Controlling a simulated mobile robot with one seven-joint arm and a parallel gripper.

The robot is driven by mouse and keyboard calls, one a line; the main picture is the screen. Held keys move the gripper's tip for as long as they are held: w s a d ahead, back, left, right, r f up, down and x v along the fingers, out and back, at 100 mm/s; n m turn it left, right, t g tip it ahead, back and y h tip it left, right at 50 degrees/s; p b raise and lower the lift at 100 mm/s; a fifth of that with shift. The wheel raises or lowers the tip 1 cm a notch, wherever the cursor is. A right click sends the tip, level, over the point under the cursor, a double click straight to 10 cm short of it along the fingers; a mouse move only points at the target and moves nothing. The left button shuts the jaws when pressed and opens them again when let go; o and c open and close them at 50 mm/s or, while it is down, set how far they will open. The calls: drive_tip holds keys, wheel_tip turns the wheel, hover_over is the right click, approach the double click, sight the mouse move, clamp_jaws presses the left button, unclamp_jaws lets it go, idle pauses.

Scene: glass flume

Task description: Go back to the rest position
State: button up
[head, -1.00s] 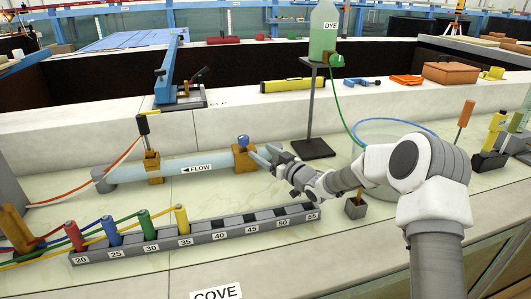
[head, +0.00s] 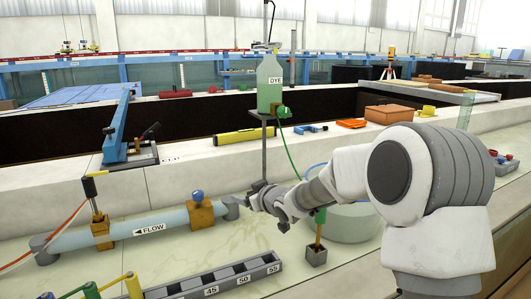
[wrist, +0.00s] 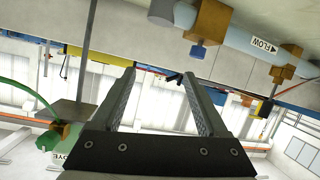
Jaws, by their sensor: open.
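My gripper (head: 252,203) is near the right end of the flow pipe (head: 150,228) in the head view. In the wrist view its two fingers (wrist: 160,95) are spread apart with nothing between them. The pipe carries a FLOW label and a blue-knobbed valve (head: 197,210); the pipe also shows upside down at the top right of the wrist view (wrist: 255,48). My arm hides part of the bench behind it.
A DYE bottle (head: 269,80) on a stand with a green hose (head: 292,155) rises behind my gripper. A numbered slotted rack (head: 225,278) lies in front. A round clear tank (head: 348,222) and a small block with an upright handle (head: 316,255) sit beside my arm.

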drive_tip(key=s+d+r+m+g+h, duration=0.15)
drive_tip(key=s+d+r+h, duration=0.25)
drive_tip(key=s+d, duration=0.45)
drive_tip(key=s+d+r+m+g+h, duration=0.1)
drive_tip(key=s+d+r+m+h, duration=0.2)
drive_tip(key=s+d, duration=0.5)
drive_tip(key=s+d+f+m+g, duration=0.2)
drive_tip(key=s, duration=1.1)
drive_tip(key=s+d+f+m+g, duration=0.1)
drive_tip(key=s+f+m+g, duration=0.1)
drive_tip(key=s, duration=1.1)
wheel_tip(320, 180, up, 19)
drive_tip(key=p, duration=1.8)
drive_tip(key=shift+w, duration=0.25)
drive_tip(key=c, duration=0.4)
drive_tip(key=shift+a, duration=0.1)
